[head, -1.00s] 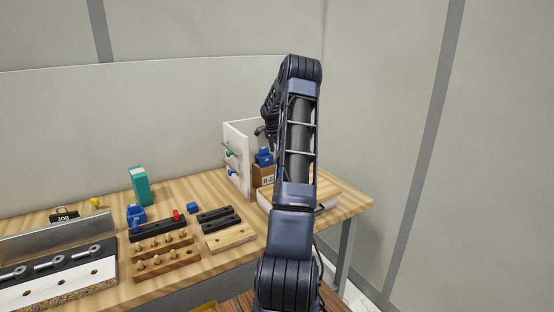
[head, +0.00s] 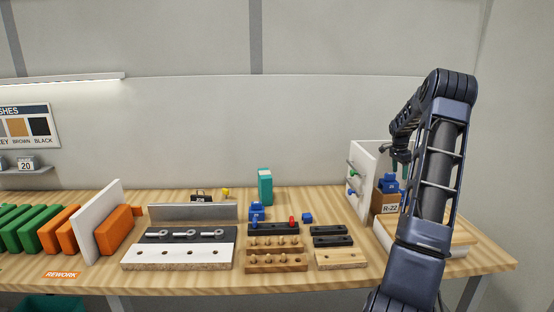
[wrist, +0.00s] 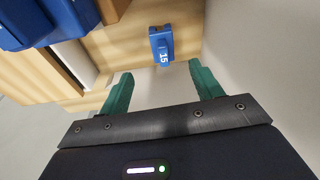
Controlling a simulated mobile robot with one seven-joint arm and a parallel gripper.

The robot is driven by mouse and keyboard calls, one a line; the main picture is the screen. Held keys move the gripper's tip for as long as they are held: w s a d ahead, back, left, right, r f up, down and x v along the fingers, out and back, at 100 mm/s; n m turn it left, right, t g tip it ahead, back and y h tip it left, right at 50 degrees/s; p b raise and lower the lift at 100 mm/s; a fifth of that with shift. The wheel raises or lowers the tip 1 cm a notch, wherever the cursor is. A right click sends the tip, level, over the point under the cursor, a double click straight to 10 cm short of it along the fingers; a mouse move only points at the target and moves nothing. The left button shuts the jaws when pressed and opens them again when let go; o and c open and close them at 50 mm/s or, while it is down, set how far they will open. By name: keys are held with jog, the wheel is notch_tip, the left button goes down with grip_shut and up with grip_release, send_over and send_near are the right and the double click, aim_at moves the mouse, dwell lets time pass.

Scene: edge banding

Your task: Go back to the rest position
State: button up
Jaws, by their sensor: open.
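My gripper (wrist: 158,95) shows in the wrist view with its two green fingers apart and nothing between them. A small blue piece marked 15 (wrist: 161,44) lies beyond the fingertips on the wood surface. In the head view my arm rises at the right and bends over toward the back. The fingers (head: 400,165) show partly beside the arm, above the cardboard box marked R-22 (head: 387,203) and its blue piece (head: 389,183). The arm hides part of this area.
A white upright panel (head: 365,170) with coloured handles stands left of the box. The wooden bench (head: 330,285) holds pegged wooden blocks (head: 275,262), a teal block (head: 265,187), a clamp fixture (head: 180,252) and green and orange boards (head: 40,235) at left. A pale wooden board (head: 455,240) lies under the arm.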

jog(key=s+a+r+n+t, duration=0.1)
jog(key=s+a+r+n, duration=0.3)
jog(key=s+a+r, duration=0.6)
jog(key=s+a+r+n+t, duration=0.2)
jog(key=s+a+r+n, duration=0.2)
jog(key=s+a+r, duration=0.65)
jog(key=s+a+f+n, duration=0.2)
jog(key=s+a, duration=0.3)
jog(key=s, duration=0.3)
jog(key=s+a+f+n+t+y, duration=0.1)
jog(key=s+a+n, duration=0.3)
jog(key=s, duration=0.5)
jog(key=s+a+f+n+y, duration=0.1)
jog(key=s+a+f+n, duration=0.2)
jog(key=s+a, duration=0.3)
jog(key=s+f, duration=0.1)
jog(key=s, duration=0.2)
jog(key=shift+a, duration=0.4)
